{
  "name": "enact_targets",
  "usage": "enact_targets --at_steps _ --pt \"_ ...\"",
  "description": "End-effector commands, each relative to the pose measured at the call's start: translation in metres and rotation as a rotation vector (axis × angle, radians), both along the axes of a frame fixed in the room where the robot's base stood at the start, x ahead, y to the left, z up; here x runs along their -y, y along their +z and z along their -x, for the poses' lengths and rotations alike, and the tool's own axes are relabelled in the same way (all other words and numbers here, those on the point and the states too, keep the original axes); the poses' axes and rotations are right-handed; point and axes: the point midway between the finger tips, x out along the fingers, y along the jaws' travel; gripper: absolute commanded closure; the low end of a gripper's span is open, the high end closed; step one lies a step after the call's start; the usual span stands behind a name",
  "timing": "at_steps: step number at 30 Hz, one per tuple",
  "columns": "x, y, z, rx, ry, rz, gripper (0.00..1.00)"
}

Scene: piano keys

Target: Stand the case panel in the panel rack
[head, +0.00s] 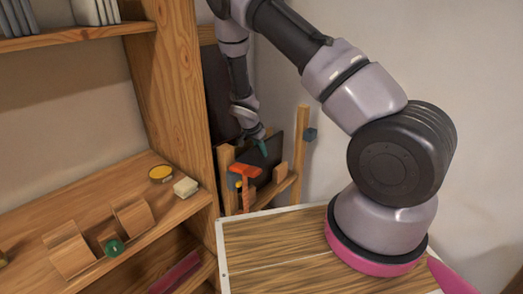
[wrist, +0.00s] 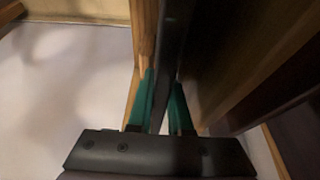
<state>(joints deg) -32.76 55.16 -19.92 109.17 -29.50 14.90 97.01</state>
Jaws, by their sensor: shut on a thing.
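The case panel (head: 269,163) is a dark, flat board. In the head view it stands close to upright among the wooden posts of the panel rack (head: 300,145), beyond the bench. My gripper (head: 262,148) reaches down to its top edge. In the wrist view the teal fingers of my gripper (wrist: 163,98) close on both sides of a thin dark board, the case panel (wrist: 170,50). The panel's lower edge is hidden in both views, so I cannot tell whether it rests on the rack.
An orange-headed tool (head: 244,171) is at the rack's near side, and a blue block (head: 310,134) is by the right post. A wooden shelf unit (head: 175,95) stands close on the left. Small wooden pieces (head: 133,217) lie on its shelf. The bench top (head: 275,240) is clear in front.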

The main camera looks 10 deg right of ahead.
Motion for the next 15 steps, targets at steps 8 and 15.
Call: enact_targets --at_steps 8,15 --pt "0.0001 -0.0005 -0.0004 0.001 0.000 0.000 0.48" --pt "-0.0011 0.0020 0.0005 0.000 0.001 0.000 0.48"
